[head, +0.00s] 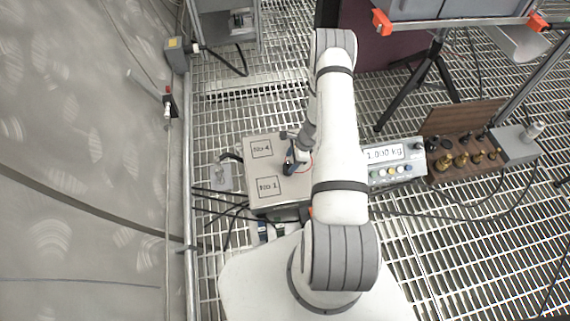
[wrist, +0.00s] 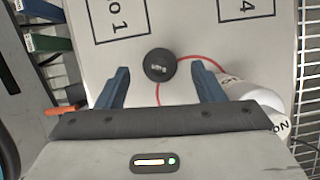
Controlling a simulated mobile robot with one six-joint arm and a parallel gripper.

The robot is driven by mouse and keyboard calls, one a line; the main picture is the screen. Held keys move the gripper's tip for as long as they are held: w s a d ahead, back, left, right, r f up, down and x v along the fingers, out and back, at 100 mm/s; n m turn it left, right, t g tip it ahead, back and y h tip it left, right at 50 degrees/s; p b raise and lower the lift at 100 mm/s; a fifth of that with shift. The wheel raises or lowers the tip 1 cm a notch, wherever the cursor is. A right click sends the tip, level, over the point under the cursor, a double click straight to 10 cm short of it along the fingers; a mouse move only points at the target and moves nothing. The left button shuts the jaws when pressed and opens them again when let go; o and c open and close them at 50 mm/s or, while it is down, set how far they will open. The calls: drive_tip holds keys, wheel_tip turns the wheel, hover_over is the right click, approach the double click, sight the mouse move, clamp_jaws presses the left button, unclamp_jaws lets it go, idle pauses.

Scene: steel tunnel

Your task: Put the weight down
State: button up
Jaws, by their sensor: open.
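A dark round weight (wrist: 160,65) is seen from above in the wrist view, over the light top of the weighing plate (wrist: 190,30). It covers part of a red circle (wrist: 200,57) drawn on the plate; I cannot tell how its base lies to that line. My gripper (wrist: 160,77) is open, with its blue fingers apart on either side of the weight and a visible gap to each. In the head view my gripper (head: 291,160) is low over the plate (head: 292,198), and the weight cannot be made out there. The display (head: 384,153) reads 1.000 kg.
Squares No 4 (head: 261,149) and No 1 (head: 269,187) are marked on the plate's left side. A wooden rack (head: 450,122) with several brass and dark weights stands right of the display. A tripod (head: 415,75) stands behind. Cables lie on the grating.

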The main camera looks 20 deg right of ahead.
drive_tip(key=s+a+r+n+p, duration=0.1)
drive_tip(key=a+r+n, duration=0.25)
drive_tip(key=r, duration=0.85)
drive_tip(key=s+a+r+n, duration=0.15)
drive_tip(key=r+n, duration=0.25)
drive_tip(key=r, duration=0.8)
drive_tip(key=a+r+n+p, duration=0.1)
drive_tip(key=a+r+n, duration=0.2)
drive_tip(key=r, duration=0.9)
drive_tip(key=s+a+r+n+h, duration=0.2)
drive_tip(key=s+r+n, duration=0.3)
drive_tip(key=s+r, duration=0.2)
drive_tip(key=s+a+r+n+h, duration=0.2)
drive_tip(key=s+r+n, duration=0.3)
drive_tip(key=s+r, duration=0.3)
drive_tip(key=s+a, duration=0.1)
drive_tip(key=s, duration=0.3)
drive_tip(key=shift+s+n, duration=0.25)
drive_tip(key=shift+n, duration=0.1)
drive_tip(key=shift+r, duration=0.1)
